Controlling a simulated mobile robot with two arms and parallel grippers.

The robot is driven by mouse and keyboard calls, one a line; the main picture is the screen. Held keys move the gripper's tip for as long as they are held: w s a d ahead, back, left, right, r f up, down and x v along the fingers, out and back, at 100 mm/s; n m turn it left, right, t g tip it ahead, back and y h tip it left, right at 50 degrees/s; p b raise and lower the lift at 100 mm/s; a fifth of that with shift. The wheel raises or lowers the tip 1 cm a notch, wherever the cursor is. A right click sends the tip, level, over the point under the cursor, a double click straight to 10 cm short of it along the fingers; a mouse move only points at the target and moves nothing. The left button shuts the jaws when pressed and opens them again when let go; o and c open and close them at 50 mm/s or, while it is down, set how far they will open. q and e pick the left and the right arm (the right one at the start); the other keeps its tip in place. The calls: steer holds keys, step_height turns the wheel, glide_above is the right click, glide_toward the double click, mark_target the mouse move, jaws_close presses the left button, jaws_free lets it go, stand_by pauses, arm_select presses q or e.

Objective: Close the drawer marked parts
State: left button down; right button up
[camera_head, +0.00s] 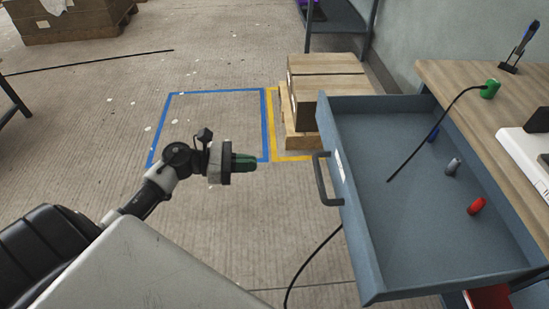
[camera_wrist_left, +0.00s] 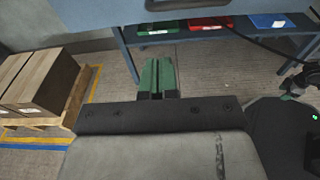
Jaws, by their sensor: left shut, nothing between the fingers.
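The blue-grey drawer (camera_head: 420,215) is pulled well out from the wooden-topped bench at the right of the head view. It has a dark bow handle (camera_head: 321,180) and a white label (camera_head: 339,165) on its front, too small to read. A red, a grey and a blue small item lie inside. My left gripper (camera_head: 252,162), with green fingers, is shut and empty, left of the handle and apart from it. In the left wrist view the fingers (camera_wrist_left: 158,80) point toward the bench, and the drawer front (camera_wrist_left: 120,12) shows at the top.
Cardboard boxes on a pallet (camera_head: 300,140) stand behind the drawer, beside blue and yellow floor tape. A green-ended black cable (camera_head: 440,128) hangs from the bench top (camera_head: 460,78) into the drawer. Floor between gripper and handle is clear.

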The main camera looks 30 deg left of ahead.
arm_select(q)
steer(key=r+p+x, duration=0.1)
steer(key=p+x, duration=0.1)
steer(key=x, duration=1.1)
steer(key=shift+d+r, duration=0.15)
steer(key=shift+r, duration=0.05)
arm_select(e)
steer(key=shift+s+d+r, duration=0.1)
steer(key=shift+s+r, duration=0.15)
steer(key=shift+r, duration=0.35)
steer(key=shift+s+d+r, duration=0.1)
steer(key=shift+s+r, duration=0.15)
steer(key=shift+r, duration=0.35)
arm_select(q)
steer(key=shift+w, duration=0.2)
